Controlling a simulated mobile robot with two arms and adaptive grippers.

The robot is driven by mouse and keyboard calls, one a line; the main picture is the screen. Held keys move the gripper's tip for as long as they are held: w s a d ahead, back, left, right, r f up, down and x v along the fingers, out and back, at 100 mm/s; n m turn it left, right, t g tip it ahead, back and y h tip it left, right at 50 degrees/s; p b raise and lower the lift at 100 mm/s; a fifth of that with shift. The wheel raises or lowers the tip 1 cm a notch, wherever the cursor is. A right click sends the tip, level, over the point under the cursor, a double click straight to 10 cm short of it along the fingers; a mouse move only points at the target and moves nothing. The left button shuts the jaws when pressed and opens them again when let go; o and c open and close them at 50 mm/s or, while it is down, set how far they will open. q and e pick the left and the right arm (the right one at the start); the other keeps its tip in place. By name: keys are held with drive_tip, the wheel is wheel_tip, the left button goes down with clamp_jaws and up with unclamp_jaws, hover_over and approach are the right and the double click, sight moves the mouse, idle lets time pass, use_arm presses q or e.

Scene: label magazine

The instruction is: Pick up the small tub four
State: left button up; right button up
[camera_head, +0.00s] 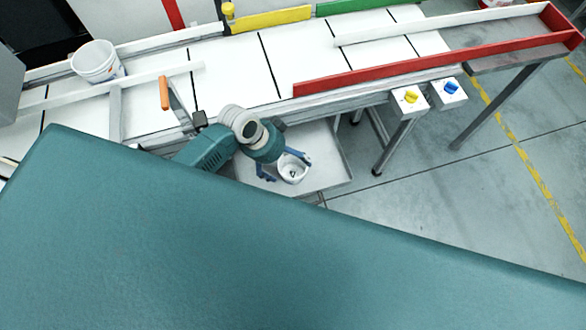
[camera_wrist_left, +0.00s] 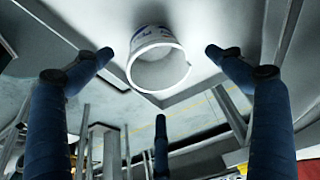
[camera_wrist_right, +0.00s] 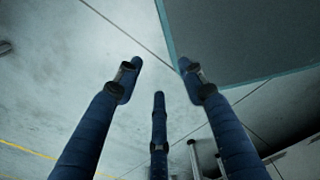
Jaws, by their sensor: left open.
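A small white tub (camera_head: 292,172) with a dark mark inside stands on a light grey shelf (camera_head: 335,172) below the conveyor. In the left wrist view the tub (camera_wrist_left: 158,66) shows blue print on its side and an open mouth. I cannot read a number on it for sure. My left gripper (camera_head: 284,166) is open at the tub, its fingers spread on either side. In the left wrist view the fingers look clear of the tub. My right gripper (camera_wrist_right: 158,72) is empty, with its fingertips apart, over the floor. It does not show in the head view.
A white bucket (camera_head: 97,62) stands on the conveyor at the left. Red rails (camera_head: 430,68), a yellow rail (camera_head: 272,19) and an orange-handled bar (camera_head: 164,93) line the conveyor. Boxes with a yellow knob (camera_head: 410,97) and a blue knob (camera_head: 451,87) stick out in front.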

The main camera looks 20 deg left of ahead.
use_arm(q)
hover_over(293, 174)
wheel_tip(293, 174, down, 5)
drive_tip(key=shift+r, duration=0.1)
drive_tip(key=c, duration=0.7)
drive_tip(key=shift+c, duration=0.7)
use_arm(e)
drive_tip(key=shift+w+a+r, duration=0.1)
drive_tip(key=shift+w+r, duration=0.2)
drive_tip(key=shift+w, duration=0.5)
